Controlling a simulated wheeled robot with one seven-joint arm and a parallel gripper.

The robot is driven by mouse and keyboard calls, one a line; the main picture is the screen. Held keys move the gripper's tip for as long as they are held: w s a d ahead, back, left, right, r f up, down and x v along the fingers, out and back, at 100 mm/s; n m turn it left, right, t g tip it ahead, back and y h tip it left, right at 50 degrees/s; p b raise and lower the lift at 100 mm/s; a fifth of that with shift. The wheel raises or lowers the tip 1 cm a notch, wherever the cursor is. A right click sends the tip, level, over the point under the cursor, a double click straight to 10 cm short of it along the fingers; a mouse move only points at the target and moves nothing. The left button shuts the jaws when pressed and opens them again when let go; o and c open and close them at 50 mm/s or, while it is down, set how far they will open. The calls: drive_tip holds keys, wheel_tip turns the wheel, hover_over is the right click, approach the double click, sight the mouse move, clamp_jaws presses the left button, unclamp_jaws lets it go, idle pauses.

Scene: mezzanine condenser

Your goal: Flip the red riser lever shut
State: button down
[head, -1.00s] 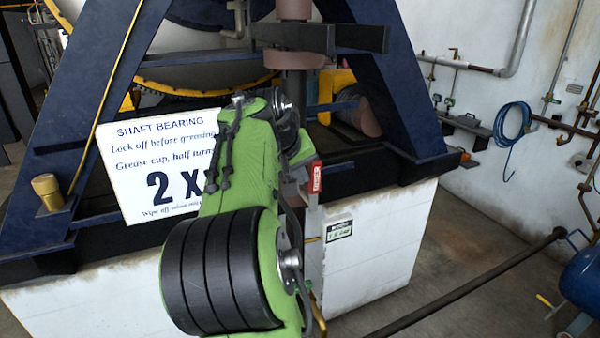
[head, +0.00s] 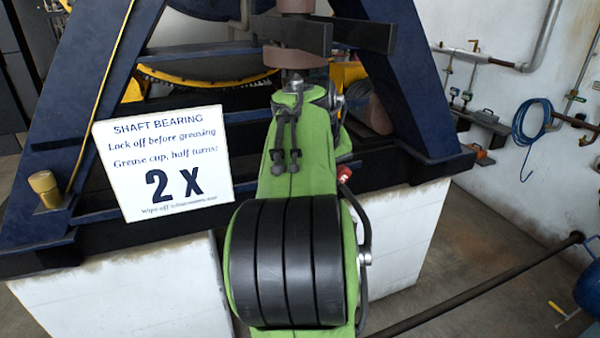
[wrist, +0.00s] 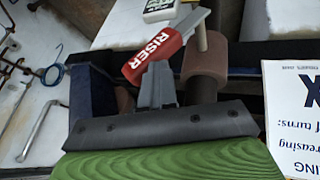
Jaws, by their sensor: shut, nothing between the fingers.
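The red riser lever (wrist: 152,54) shows in the wrist view as a red sleeve marked RISER on a flat grey bar. It slants from upper right to lower left, beside a brown pipe fitting (wrist: 205,70). My gripper (wrist: 156,70) is shut and empty, its fingertips at the sleeve's lower edge; I cannot tell whether they touch it. In the head view only a small red end of the lever (head: 344,174) shows, just right of my arm. My arm hides the rest of the lever and my gripper there.
A white shaft bearing sign (head: 163,165) stands left of my arm. Dark blue frame legs (head: 400,80) rise from white plinths (head: 130,285). A brass cup (head: 46,188) sits at left. A long dark pipe (head: 480,283) crosses the floor at right. A blue hose (head: 530,122) hangs on the wall.

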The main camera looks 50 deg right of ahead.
drive_tip(key=s+d+f+t+y+p, duration=0.1)
drive_tip(key=s+d+f+y+p, duration=0.1)
drive_tip(key=d+f, duration=0.4)
drive_tip(key=shift+s+d+f+m+y+p, duration=0.2)
drive_tip(key=shift+s+f+m+y+p, duration=0.15)
drive_tip(key=shift+s+f+p, duration=0.7)
drive_tip(key=shift+s+r+b, duration=0.15)
drive_tip(key=shift+s+b, duration=0.1)
drive_tip(key=shift+b, duration=0.25)
drive_tip(key=v, duration=1.7)
drive_tip(key=shift+d, duration=0.1)
